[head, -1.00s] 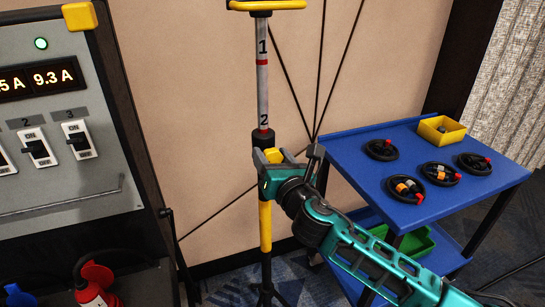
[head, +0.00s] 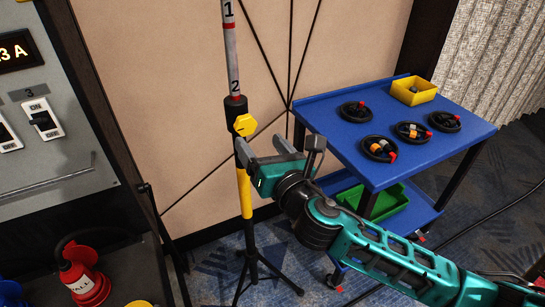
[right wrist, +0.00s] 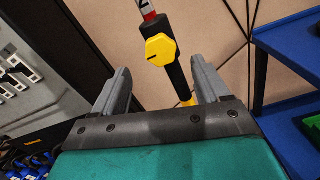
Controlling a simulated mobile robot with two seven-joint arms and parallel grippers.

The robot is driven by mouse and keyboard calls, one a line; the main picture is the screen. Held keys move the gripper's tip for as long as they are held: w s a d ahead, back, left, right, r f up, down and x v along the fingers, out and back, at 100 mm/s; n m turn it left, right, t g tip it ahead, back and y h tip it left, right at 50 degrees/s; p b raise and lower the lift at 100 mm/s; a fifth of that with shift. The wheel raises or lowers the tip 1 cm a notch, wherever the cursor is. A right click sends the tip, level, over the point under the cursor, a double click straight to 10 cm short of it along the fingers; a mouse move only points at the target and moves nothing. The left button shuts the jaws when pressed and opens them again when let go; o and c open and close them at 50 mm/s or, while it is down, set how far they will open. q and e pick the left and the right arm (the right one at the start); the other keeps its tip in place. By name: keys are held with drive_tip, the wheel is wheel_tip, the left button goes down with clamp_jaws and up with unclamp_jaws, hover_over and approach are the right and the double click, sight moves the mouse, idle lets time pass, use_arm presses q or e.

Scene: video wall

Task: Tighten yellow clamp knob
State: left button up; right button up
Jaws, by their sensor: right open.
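The yellow clamp knob (head: 245,125) sits on the black collar of an upright stand (head: 231,55) with a numbered grey upper tube and a yellow lower tube. My right gripper (head: 272,150) is open and empty, just below and to the right of the knob, apart from it. In the right wrist view the knob (right wrist: 160,50) shows its hexagonal face with a dark line, beyond the tips of the two open grey fingers (right wrist: 158,80) and between them. My left gripper is not in view.
A blue cart (head: 390,130) with coiled cables and a yellow bin (head: 413,90) stands to the right, with a green tray (head: 385,203) below. A switch panel (head: 60,110) is at the left. A red extinguisher-like object (head: 82,275) is at lower left.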

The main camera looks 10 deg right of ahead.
drive_tip(key=shift+v, duration=2.2)
